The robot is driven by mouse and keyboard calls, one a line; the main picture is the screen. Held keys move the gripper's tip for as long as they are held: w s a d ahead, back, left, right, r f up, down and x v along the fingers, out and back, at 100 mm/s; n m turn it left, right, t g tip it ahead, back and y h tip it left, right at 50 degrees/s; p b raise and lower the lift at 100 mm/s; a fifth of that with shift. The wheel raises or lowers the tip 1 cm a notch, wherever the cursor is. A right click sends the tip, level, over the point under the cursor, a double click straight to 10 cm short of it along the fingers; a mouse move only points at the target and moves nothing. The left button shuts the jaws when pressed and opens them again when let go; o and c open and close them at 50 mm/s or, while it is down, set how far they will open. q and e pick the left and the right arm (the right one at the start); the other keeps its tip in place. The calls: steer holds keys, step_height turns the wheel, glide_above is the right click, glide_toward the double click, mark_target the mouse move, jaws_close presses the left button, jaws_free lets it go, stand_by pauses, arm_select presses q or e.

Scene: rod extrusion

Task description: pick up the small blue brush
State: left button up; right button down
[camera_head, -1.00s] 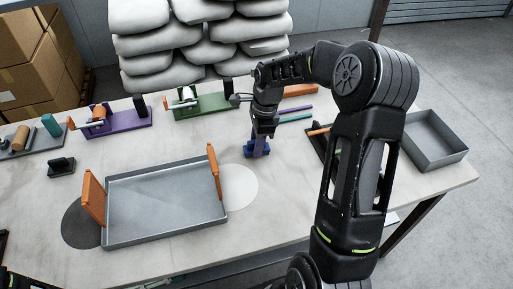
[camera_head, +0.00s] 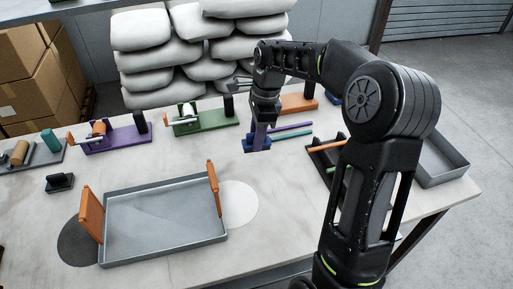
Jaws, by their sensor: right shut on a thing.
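The small blue brush (camera_head: 257,144) has a dark blue base and a bluish upright handle. My right gripper (camera_head: 263,122) points down and is shut on the brush's handle. The brush is upright, and it appears to be held a little above the table (camera_head: 130,172), behind the pale round mark. The fingertips are small and partly merge with the handle. My left gripper is not in view.
A grey tray (camera_head: 165,258) with orange end handles stands in front. Purple (camera_head: 118,146) and green (camera_head: 205,128) fixtures line the back. Purple and teal rods (camera_head: 292,134) lie just right of the brush. A dark rack and a grey bin (camera_head: 440,181) are at right.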

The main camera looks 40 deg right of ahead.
steer(key=shift+r, duration=0.2)
stand_by(0.4)
steer(key=c, duration=1.6)
jaws_free()
jaws_close()
